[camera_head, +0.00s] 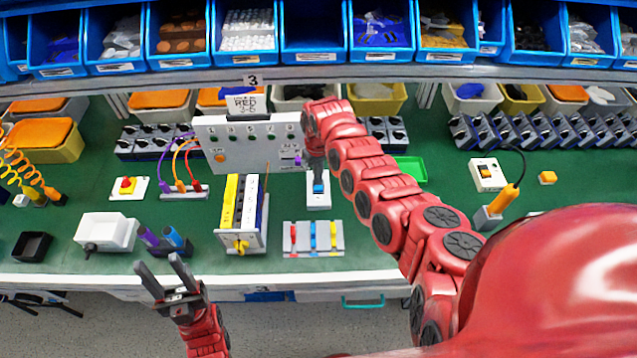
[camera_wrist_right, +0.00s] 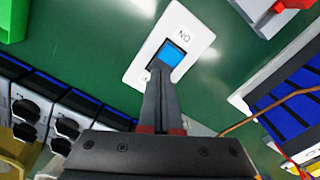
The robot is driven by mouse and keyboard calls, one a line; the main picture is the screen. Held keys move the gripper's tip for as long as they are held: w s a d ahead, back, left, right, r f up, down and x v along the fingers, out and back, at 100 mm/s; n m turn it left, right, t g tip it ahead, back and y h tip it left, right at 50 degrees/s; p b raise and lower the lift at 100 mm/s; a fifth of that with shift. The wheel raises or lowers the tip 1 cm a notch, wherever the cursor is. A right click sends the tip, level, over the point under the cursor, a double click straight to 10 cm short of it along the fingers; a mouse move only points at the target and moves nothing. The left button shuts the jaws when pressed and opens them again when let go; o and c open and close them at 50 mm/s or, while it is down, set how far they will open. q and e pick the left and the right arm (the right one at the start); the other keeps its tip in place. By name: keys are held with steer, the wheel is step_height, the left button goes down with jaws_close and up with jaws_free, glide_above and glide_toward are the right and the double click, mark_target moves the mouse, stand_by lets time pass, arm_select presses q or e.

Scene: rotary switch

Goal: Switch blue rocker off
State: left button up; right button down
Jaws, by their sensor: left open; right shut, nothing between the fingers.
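The blue rocker (camera_wrist_right: 173,54) sits in a white plate on the green table, with the word ON printed at one end of the plate. In the head view the blue rocker (camera_head: 318,186) shows just below my right gripper (camera_head: 316,165). In the right wrist view my right gripper (camera_wrist_right: 160,72) is shut and empty, its fingertips at the edge of the rocker opposite the ON print. I cannot tell whether they touch it. My left gripper (camera_head: 168,270) is open and empty in front of the table's near edge, far from the rocker.
A white panel (camera_head: 240,145) stands behind and left of the rocker. A stand with colored switches (camera_head: 313,238) lies in front of it, and a yellow-blue block unit (camera_head: 240,215) to its left. A green tray (camera_head: 411,170) is to the right, beyond my right arm.

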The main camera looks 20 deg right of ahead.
step_height(320, 180, up, 6)
steer(key=p, duration=0.4)
stand_by(0.4)
